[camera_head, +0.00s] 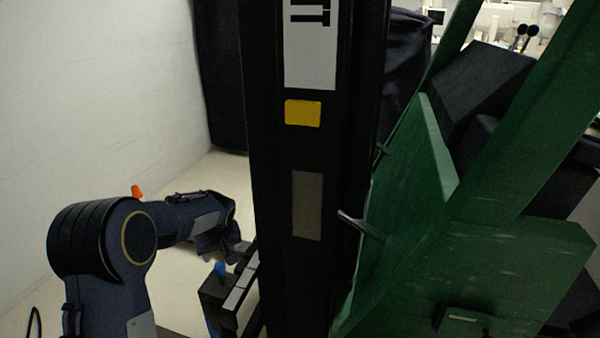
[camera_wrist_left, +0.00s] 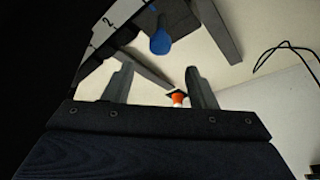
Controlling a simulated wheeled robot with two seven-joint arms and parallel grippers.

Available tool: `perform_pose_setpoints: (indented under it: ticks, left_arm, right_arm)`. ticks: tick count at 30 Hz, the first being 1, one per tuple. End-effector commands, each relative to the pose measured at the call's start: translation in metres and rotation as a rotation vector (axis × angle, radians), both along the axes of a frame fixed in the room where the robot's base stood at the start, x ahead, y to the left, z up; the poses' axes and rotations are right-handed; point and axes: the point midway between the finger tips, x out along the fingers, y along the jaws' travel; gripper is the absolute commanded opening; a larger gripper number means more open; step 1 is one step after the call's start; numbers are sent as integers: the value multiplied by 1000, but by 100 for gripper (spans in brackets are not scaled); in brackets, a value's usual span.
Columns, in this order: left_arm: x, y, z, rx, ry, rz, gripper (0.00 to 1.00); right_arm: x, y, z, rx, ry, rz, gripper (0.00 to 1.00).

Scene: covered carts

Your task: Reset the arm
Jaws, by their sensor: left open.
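My left arm comes in from the lower left of the head view and bends at a large dark joint. My left gripper (camera_head: 218,250) is low over the pale floor, close to a dark block with a blue knob (camera_head: 220,268). In the left wrist view, the two fingers of the gripper (camera_wrist_left: 160,80) stand apart with nothing between their tips. The blue knob (camera_wrist_left: 160,42) shows beyond them, near a pale strip marked 2. My right gripper is not in view.
A green frame with panels (camera_head: 420,170) leans across the right side. Dark boxy shapes (camera_head: 485,85) lie behind it, and a dark draped cover (camera_head: 405,60) stands further back. A pale wall (camera_head: 100,100) closes the left. A small orange object (camera_wrist_left: 178,98) shows past the fingers.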

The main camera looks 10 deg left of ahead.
Motion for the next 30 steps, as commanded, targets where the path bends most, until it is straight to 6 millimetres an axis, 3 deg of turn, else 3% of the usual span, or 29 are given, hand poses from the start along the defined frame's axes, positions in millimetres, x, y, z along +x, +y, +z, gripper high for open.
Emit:
perform_pose_setpoints:
  ticks: [5, 8, 15, 21, 30]
  left_arm:
    - [-30, -4, 24, -61, -9, -28, 51]
    - [-71, -15, 50, -135, -20, -79, 51]
    - [-193, -64, 96, -288, -88, -289, 51]
    - [-269, -103, 100, -334, -146, -446, 51]
    - [-336, -142, 84, -338, -209, -604, 51]
  right_arm:
    - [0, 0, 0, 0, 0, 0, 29]
    - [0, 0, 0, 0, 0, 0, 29]
    - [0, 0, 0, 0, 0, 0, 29]
    - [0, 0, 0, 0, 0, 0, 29]
    - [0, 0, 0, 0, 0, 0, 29]
